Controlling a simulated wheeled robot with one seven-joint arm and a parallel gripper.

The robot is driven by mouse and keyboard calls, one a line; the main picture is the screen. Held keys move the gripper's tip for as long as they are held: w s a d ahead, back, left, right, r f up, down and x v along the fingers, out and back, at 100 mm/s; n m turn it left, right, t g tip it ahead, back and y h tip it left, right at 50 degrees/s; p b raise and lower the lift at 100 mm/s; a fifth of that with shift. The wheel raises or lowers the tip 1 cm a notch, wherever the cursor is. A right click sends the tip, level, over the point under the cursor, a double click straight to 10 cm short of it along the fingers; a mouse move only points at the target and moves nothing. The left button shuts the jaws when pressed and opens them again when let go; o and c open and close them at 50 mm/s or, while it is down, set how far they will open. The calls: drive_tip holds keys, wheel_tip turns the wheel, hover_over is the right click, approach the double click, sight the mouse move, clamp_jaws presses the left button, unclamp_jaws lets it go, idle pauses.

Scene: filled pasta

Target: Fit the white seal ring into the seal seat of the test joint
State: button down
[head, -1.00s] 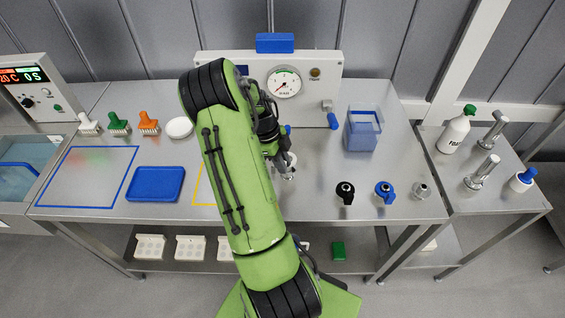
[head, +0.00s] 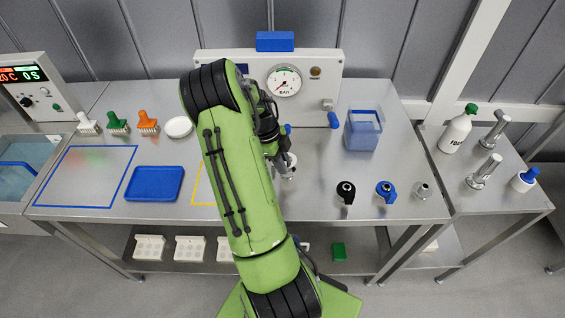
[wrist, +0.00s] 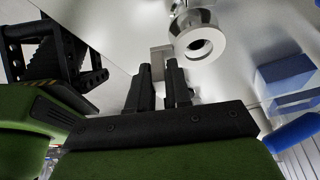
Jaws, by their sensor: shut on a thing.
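My gripper (wrist: 168,82) shows in the wrist view with its two black fingers close together. It is shut on a small pale grey piece (wrist: 160,60) at the fingertips; I cannot tell whether this is the white seal ring or a part of something else. Just beyond the fingertips, to the right, is a round metal fitting (wrist: 190,20) with a pale ring-shaped face and a dark bore, probably the test joint. I cannot tell whether its seat is empty. In the head view a metal fitting (head: 289,172) shows beside my arm, which hides most of the gripper.
A panel with a pressure gauge (head: 285,81) stands behind. A blue-edged clear container (head: 362,132) and black (head: 345,190) and blue (head: 385,191) handled parts are to the right. A blue tray (head: 155,184), several brushes and a white dish (head: 179,127) are to the left.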

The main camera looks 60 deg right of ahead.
drive_tip(key=shift+f+b, duration=1.25)
drive_tip(key=shift+a+f+b, duration=0.15)
drive_tip(key=shift+b, duration=0.15)
idle(0.8)
drive_tip(key=c, duration=1)
unclamp_jaws()
drive_tip(key=shift+o, duration=1.1)
drive_tip(key=shift+d+r, duration=0.2)
